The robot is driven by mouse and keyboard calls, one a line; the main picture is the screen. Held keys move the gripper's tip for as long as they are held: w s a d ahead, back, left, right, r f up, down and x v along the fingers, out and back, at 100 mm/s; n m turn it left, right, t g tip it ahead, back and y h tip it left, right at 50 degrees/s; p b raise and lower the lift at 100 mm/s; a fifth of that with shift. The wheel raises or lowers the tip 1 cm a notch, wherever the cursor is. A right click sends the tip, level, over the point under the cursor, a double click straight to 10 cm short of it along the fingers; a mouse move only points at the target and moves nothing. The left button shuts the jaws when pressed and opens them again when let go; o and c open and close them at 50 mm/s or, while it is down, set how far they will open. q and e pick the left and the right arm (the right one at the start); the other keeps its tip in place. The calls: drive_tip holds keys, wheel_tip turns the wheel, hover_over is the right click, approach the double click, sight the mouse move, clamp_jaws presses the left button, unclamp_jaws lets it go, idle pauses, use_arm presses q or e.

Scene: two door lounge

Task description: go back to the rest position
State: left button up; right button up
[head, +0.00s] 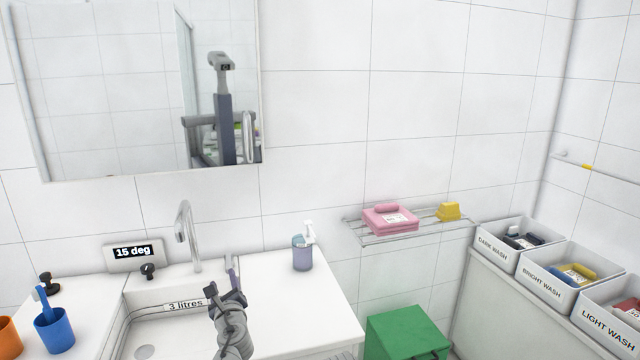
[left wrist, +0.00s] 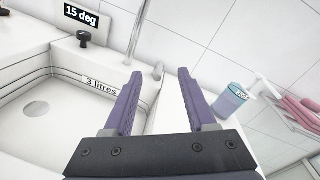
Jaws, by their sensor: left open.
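My left gripper (head: 231,268) is above the right edge of the white sink basin (head: 150,325), in front of the tap (head: 187,235). In the left wrist view its two purple fingers (left wrist: 158,100) are apart with nothing between them. The basin's "3 litres" label shows just left of the fingers. My right gripper is in neither view.
A soap bottle (head: 303,252) stands on the counter right of my gripper. A blue cup (head: 54,330) with a toothbrush is at the left. A wire shelf (head: 420,234) holds pink cloth. A green box (head: 405,335) and labelled bins (head: 505,256) are at the right.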

use_arm(q)
drive_tip(key=s+d+f+n+g+h+p, duration=0.1)
drive_tip(key=s+d+f+n+g+p, duration=0.2)
drive_tip(key=s, duration=0.6)
drive_tip(key=s+d+f+n+g+h+p, duration=0.2)
drive_tip(key=s+d+f+n+g, duration=0.2)
drive_tip(key=s+d+n+g, duration=0.4)
drive_tip(key=s+d+f+n+g+h+p, duration=0.2)
drive_tip(key=s+d+f+n+g+p, duration=0.1)
drive_tip(key=s+d+n, duration=0.4)
drive_tip(key=s+f+n+g, duration=0.1)
drive_tip(key=s+n+g, duration=0.1)
drive_tip(key=s+n, duration=0.1)
drive_tip(key=shift+s+d+f+n+g+p, duration=0.15)
drive_tip(key=shift+d+f+n+g+p, duration=0.2)
drive_tip(key=shift+n, duration=0.35)
